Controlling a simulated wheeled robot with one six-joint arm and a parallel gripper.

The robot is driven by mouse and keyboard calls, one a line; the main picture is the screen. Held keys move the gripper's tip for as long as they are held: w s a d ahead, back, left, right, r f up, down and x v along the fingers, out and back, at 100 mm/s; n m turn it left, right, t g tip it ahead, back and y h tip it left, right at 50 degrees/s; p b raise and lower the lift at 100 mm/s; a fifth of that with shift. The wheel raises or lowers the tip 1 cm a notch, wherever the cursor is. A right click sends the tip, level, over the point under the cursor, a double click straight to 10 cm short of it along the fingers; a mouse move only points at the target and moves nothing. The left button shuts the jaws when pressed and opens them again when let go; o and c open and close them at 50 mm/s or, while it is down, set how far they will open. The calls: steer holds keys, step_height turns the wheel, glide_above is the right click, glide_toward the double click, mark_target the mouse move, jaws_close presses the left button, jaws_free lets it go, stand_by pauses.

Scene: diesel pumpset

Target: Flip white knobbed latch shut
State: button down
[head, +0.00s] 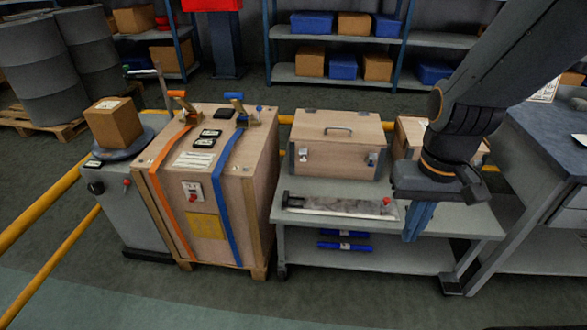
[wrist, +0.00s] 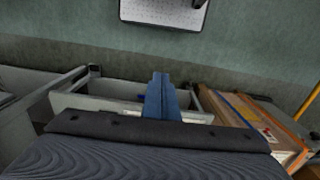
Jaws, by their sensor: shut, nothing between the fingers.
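A wooden box (head: 337,143) with a dark handle on its lid stands at the back of the grey cart. Its front carries two small latches, a left latch (head: 303,155) with a pale knob and a right latch (head: 371,158). They are too small to tell how far each is turned. My gripper (head: 418,222) hangs pointing down over the cart's right part, right of and nearer than the box, apart from both latches. Its blue fingers are together and empty, and they also show in the wrist view (wrist: 160,95). The latches do not show in the wrist view.
A tray with a red knob (head: 340,206) lies on the cart (head: 450,217) before the box. A strapped wooden crate (head: 210,190) stands left of the cart. A grey workbench (head: 555,140) is at right. Blue rods (head: 343,239) lie on the lower shelf. Floor in front is clear.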

steer(key=w+f+n+t+h+b, duration=0.25)
steer(key=w+f+n+b, duration=0.35)
steer(key=w+n, duration=0.4)
steer(key=w+f+n+t+h+b, duration=0.2)
steer(key=w+f+n+h+b, duration=0.2)
steer(key=w+f+n+b, duration=0.4)
steer(key=w+a+f+n+t+y+b, duration=0.3)
steer(key=w+a+n, duration=0.5)
steer(key=a, duration=0.3)
steer(key=w+a+f+n+t+y+b, duration=0.3)
steer(key=w+a+n, duration=0.4)
steer(key=a, duration=0.5)
steer(key=n+t, duration=0.1)
steer(key=n, duration=0.1)
steer(key=shift+w+a+n, duration=0.3)
steer(key=shift+w+n, duration=0.05)
steer(key=shift+n, duration=0.05)
